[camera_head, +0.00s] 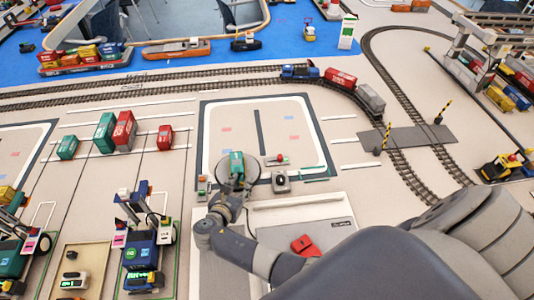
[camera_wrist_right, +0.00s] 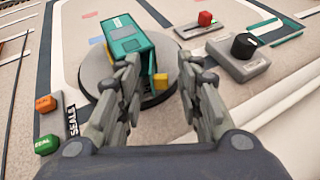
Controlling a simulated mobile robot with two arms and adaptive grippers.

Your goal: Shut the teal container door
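A teal container (camera_wrist_right: 125,32) sits on a round grey turntable (camera_wrist_right: 95,68) ahead of my right gripper. In the head view the container (camera_head: 237,165) shows small, just beyond the gripper. A yellow piece (camera_wrist_right: 161,82) shows at that end. In the head view the right gripper (camera_head: 228,202) is partly hidden. My left gripper is not in view.
Right of the turntable stand a grey box with a black knob (camera_wrist_right: 243,46) and a plate with a red button (camera_wrist_right: 205,18). Orange (camera_wrist_right: 45,103) and green (camera_wrist_right: 46,144) seal blocks lie at the left. A red piece (camera_head: 305,244) lies on the near panel.

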